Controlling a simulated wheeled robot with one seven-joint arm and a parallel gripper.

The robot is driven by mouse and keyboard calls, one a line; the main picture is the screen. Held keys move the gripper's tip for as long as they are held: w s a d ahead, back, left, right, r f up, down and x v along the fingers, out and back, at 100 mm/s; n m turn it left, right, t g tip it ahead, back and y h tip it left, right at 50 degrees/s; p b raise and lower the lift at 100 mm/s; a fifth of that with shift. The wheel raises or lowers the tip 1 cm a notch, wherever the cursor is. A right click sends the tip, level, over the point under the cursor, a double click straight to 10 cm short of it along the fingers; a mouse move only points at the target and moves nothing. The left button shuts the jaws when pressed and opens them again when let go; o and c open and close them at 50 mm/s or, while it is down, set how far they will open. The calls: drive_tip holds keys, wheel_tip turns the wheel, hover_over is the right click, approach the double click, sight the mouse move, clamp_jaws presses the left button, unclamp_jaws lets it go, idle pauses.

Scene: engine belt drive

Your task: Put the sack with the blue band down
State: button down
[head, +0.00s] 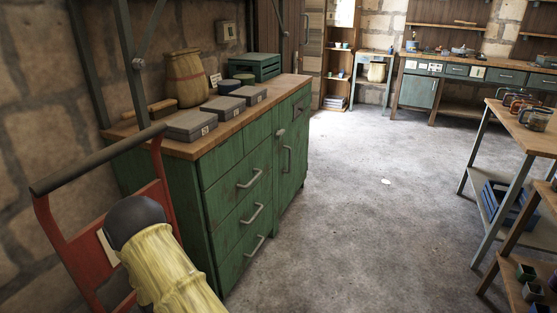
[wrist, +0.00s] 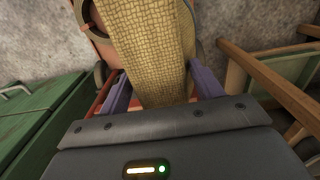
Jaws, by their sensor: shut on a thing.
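In the wrist view a tan woven sack (wrist: 150,45) is between the two purple fingers of my gripper (wrist: 159,76), which is shut on it. No blue band shows clearly on the visible part of this sack. A red hand truck (wrist: 99,45) lies behind and below the sack; I cannot tell whether they touch. In the head view the hand truck (head: 68,232) stands at the lower left. My yellow-sleeved arm covers part of it, and the held sack and gripper are not seen there. Another tan sack (head: 185,80) stands upright on the green cabinet.
The green cabinet (head: 232,190) has a wooden top holding several grey boxes (head: 190,125), a dark round tin (head: 229,86) and a green crate (head: 255,67). Shelved tables (head: 530,125) stand at the right. The grey floor (head: 370,200) between is mostly clear.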

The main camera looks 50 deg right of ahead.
drive_tip(key=shift+m, duration=0.5)
drive_tip(key=shift+s+r+p, duration=0.2)
drive_tip(key=shift+r+p, duration=3.2)
drive_tip(key=shift+p, duration=1.45)
drive_tip(key=s+r+m+p, duration=0.2)
drive_tip(key=r+p, duration=1.2)
drive_tip(key=p, duration=1)
drive_tip(key=shift+s+m, duration=0.4)
drive_tip(key=shift+s, duration=0.15)
drive_tip(key=shift+d, duration=0.2)
